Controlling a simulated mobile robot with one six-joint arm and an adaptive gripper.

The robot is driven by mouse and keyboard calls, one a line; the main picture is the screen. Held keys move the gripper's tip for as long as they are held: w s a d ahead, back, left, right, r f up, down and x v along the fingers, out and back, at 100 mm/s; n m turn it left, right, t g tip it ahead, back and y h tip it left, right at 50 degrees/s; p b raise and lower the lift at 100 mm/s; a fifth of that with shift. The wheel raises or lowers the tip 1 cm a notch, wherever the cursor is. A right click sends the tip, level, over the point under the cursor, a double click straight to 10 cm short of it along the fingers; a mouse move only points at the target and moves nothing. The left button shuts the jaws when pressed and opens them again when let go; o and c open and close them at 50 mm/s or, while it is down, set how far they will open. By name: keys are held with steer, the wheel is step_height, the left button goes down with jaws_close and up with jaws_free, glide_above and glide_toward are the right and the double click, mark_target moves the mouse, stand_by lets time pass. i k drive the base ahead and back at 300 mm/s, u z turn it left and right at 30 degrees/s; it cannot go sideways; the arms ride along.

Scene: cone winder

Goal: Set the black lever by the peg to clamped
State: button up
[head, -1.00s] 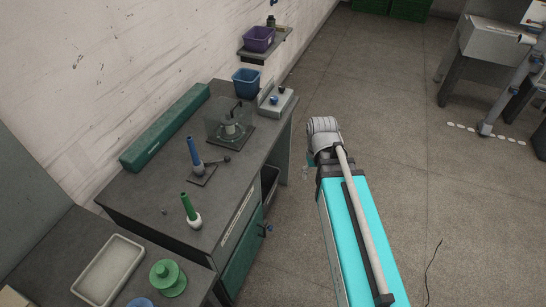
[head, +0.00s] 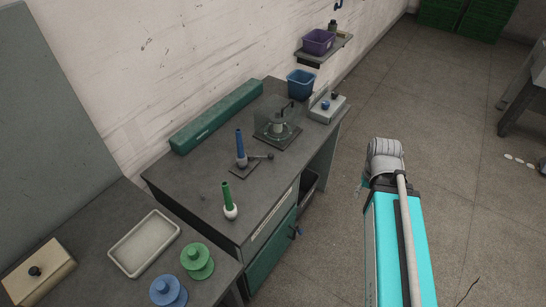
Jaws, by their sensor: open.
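The blue peg (head: 239,143) stands upright on a small dark base plate (head: 243,170) on the grey workbench. The black lever (head: 258,157) is at the foot of this peg. It sticks out to the right, roughly level, and ends in a dark round knob (head: 271,156). From this distance I cannot tell which setting it is in. My cyan arm is at the lower right, over the floor and away from the bench. My gripper does not show clearly; the arm hides it.
A clear-covered fixture (head: 278,128), a grey control box (head: 327,108) and a blue bin (head: 300,83) stand behind the lever. A long green box (head: 216,117) lines the wall. The floor right of the bench is clear.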

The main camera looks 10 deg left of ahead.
mark_target(250, 156)
steer(key=u, duration=0.5)
steer(key=k, duration=0.35)
steer(key=u, duration=0.25)
steer(key=i, duration=0.5)
